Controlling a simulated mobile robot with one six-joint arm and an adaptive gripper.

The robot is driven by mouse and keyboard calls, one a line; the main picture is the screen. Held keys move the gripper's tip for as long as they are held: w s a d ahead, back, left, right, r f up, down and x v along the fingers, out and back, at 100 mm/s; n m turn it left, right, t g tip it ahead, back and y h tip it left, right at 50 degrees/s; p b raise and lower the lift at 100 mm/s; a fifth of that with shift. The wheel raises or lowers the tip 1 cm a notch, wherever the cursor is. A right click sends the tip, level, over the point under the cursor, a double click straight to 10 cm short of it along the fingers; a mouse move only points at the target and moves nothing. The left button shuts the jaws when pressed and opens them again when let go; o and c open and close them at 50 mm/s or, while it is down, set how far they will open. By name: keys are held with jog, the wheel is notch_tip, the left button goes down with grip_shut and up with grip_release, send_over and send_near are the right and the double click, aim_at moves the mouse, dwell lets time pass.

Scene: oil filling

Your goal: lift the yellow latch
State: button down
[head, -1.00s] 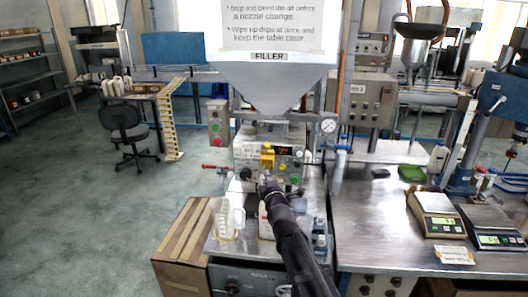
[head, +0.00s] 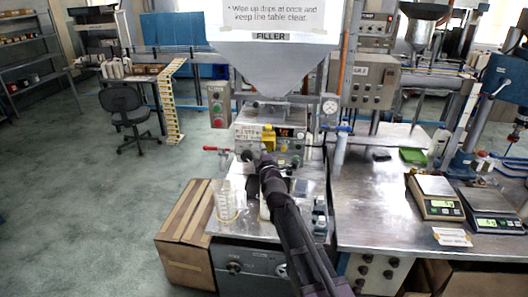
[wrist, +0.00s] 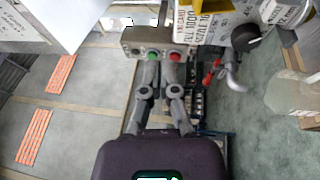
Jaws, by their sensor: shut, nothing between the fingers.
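The yellow latch (head: 268,138) sits on the front panel of the filler, below the grey hopper, in the head view. My gripper (head: 265,161) is just below the latch in that picture, and its dark arm covers part of the panel's lower edge. I cannot tell whether the gripper touches the latch. In the wrist view my gripper (wrist: 161,66) has its two fingers close together, shut and empty.
A clear jug (head: 228,202) stands left of my arm on the filler's metal table (head: 220,228). Small bottles (head: 320,212) stand to its right. A red-handled valve (head: 214,149) sticks out left of the panel. A button box (head: 217,112) hangs above it.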

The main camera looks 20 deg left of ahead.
aim_at(267, 125)
jog(key=shift+w+a+r+p, duration=0.25)
jog(key=shift+w+a, duration=0.25)
jog(key=shift+w, duration=1.15)
jog(key=shift+w+a+r+p, duration=0.25)
jog(key=shift+w+a, duration=0.2)
jog(key=shift+w, duration=1.15)
jog(key=shift+w+a+r+p, duration=0.25)
jog(key=shift+w+a, duration=0.25)
jog(key=shift+w, duration=1.15)
jog(key=w, duration=0.1)
jog(key=w+r+p, duration=0.1)
jog(key=w, duration=0.1)
jog(key=w+a, duration=0.1)
jog(key=shift+w+r, duration=0.25)
jog(key=shift+s, duration=0.1)
jog(key=shift+s, duration=0.1)
